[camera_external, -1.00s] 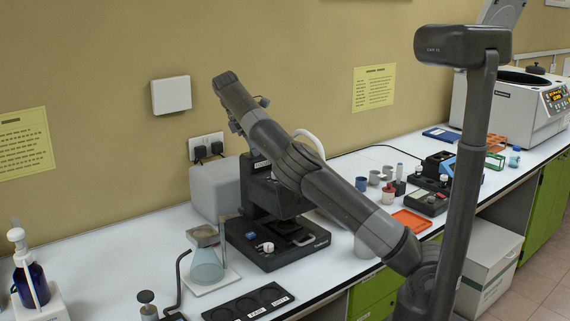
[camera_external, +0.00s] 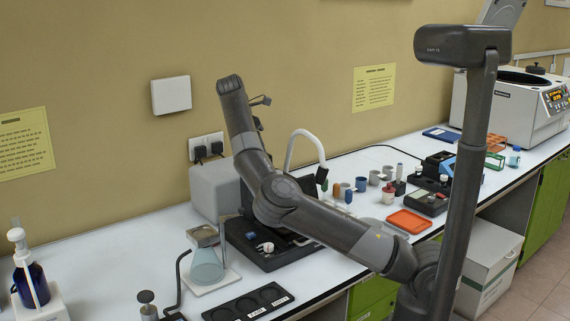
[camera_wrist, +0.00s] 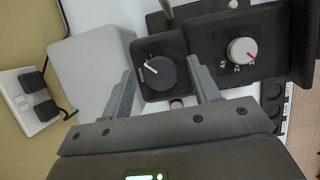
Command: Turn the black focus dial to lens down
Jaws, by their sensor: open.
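The black focus dial (camera_wrist: 152,72) is in the wrist view, on a dark face of the black instrument (camera_wrist: 210,45). A white pointer line shows on it, and the small white print beside it is too blurred to read. My gripper (camera_wrist: 163,75) is open, with one finger left of the dial and one right of it. I cannot tell whether either finger touches it. In the external view, the instrument (camera_external: 281,262) is partly behind my arm. There the dial and my fingers cannot be made out.
A pale knob (camera_wrist: 242,51) with magnification marks sits right of the dial. A grey box (camera_wrist: 92,68) and a wall outlet (camera_wrist: 30,100) lie to the left. A conical flask (camera_external: 206,266) stands left of the instrument. A white curved arm (camera_external: 305,136) rises behind my arm.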

